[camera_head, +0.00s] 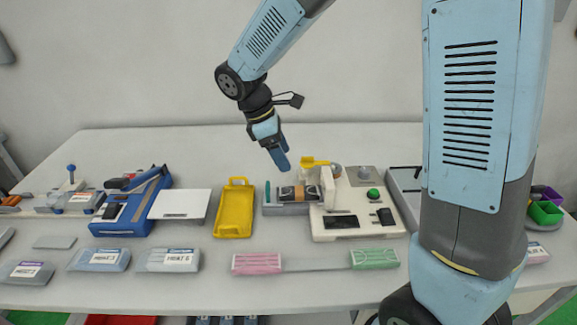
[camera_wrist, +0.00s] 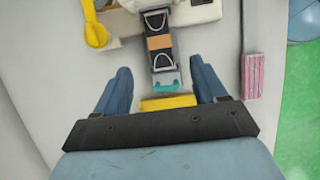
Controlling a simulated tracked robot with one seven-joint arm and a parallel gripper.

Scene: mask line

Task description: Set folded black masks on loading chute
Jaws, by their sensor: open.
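A black mask bundle with a tan band (camera_head: 299,192) lies on the narrow grey loading chute (camera_head: 287,209) at the left side of the white machine. In the wrist view, the black masks (camera_wrist: 157,22) show white loops and the tan band around their middle. The chute has a teal end piece (camera_wrist: 166,87). My gripper (camera_head: 283,165) hangs above the chute, pointing down. In the wrist view, my gripper (camera_wrist: 165,80) is open, its two fingers apart on either side of the chute's teal end, with nothing between them in its grasp.
A yellow tray (camera_head: 233,211) stands left of the chute. The white machine (camera_head: 341,221) with a green button stands to its right. A blue press (camera_head: 131,205) with a white plate is further left. Pink (camera_head: 257,264) and green (camera_head: 375,259) pads lie in front.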

